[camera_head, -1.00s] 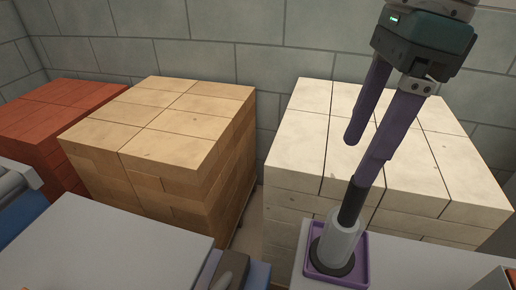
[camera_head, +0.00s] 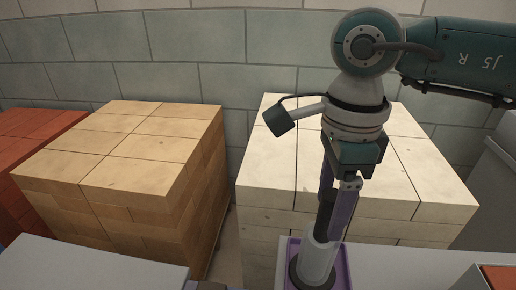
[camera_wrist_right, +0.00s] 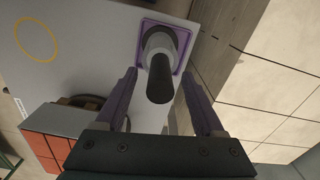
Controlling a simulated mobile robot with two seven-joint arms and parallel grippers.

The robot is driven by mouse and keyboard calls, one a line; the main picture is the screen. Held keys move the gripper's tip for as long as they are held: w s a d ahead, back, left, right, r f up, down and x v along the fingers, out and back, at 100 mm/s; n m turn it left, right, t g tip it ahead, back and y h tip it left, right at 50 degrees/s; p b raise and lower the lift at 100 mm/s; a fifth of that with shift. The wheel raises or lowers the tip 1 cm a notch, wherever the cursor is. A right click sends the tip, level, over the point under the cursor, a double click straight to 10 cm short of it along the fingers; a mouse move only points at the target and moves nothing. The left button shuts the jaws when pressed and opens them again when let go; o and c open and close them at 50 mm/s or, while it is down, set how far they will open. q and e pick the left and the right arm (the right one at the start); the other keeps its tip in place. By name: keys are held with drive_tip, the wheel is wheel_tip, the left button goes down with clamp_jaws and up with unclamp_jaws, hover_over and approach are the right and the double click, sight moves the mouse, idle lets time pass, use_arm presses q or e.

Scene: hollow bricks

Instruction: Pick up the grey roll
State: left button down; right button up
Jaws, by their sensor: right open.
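The grey roll (camera_head: 318,262) stands upright, a light grey cylinder with a dark base ring and a dark, narrower upper part. It stands in a shallow purple tray (camera_head: 346,268). In the right wrist view the roll (camera_wrist_right: 158,44) points up towards the camera, inside the tray's purple rim (camera_wrist_right: 187,42). My right gripper (camera_head: 332,222) is open above the tray, its purple fingers beside the dark upper part. In the wrist view the gripper (camera_wrist_right: 160,76) has one finger on each side of the dark part, with gaps showing. My left gripper is not in view.
The tray is on a grey surface (camera_head: 400,262). Behind it stands a cream brick stack (camera_head: 270,180), with a tan stack (camera_head: 130,165) and a red stack (camera_head: 25,135) to the left. A block wall closes the back. A yellow ring (camera_wrist_right: 36,40) marks the surface.

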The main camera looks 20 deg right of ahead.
drive_tip(key=shift+c, duration=0.3)
clamp_jaws()
idle(1.1)
